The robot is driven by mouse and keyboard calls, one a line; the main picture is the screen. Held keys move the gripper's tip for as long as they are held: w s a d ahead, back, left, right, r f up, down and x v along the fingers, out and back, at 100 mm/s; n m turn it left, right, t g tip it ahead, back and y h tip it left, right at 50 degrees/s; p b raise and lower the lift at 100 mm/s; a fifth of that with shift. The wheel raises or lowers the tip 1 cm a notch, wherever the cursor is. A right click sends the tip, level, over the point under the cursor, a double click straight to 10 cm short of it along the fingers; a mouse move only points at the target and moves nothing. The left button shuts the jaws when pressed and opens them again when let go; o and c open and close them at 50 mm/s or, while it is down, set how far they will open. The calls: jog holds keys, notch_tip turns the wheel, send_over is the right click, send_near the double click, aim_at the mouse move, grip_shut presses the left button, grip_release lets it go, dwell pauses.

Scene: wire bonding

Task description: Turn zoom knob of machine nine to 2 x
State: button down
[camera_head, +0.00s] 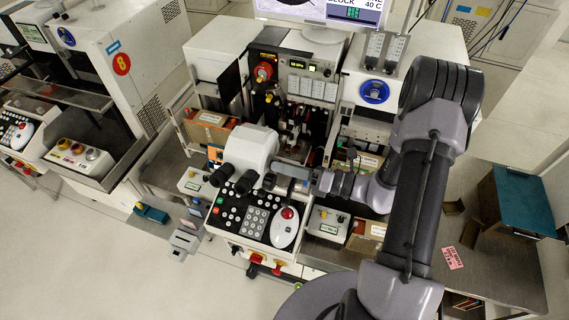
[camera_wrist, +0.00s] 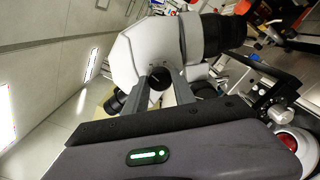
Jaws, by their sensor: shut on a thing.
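The wire bonder in the middle of the head view carries a white microscope head (camera_head: 250,150) with two black eyepieces (camera_head: 232,178). In the wrist view the same white microscope head (camera_wrist: 135,48) fills the upper middle, and a small dark zoom knob (camera_wrist: 158,74) sits on its side. My gripper (camera_wrist: 163,86) has its two grey fingers on either side of this knob and is shut on it. In the head view my gripper (camera_head: 272,180) reaches in from the right against the microscope's side. The knob is hidden there, and its scale setting cannot be read.
Below the microscope is a control panel (camera_head: 248,210) with a keypad and a white mouse-like control (camera_head: 285,229) with a red button. A monitor (camera_head: 320,12) stands above. A neighbouring machine (camera_head: 95,60) marked 8 stands left. Bare bench (camera_head: 500,275) lies at right.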

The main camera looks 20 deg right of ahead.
jog(key=shift+m, duration=0.7)
jog(key=c, duration=1)
grip_release()
jog(key=shift+c, duration=0.2)
jog(key=v, duration=1.7)
jog(key=shift+d+b, duration=0.15)
jog(key=shift+b, duration=0.3)
jog(key=shift+s, duration=0.1)
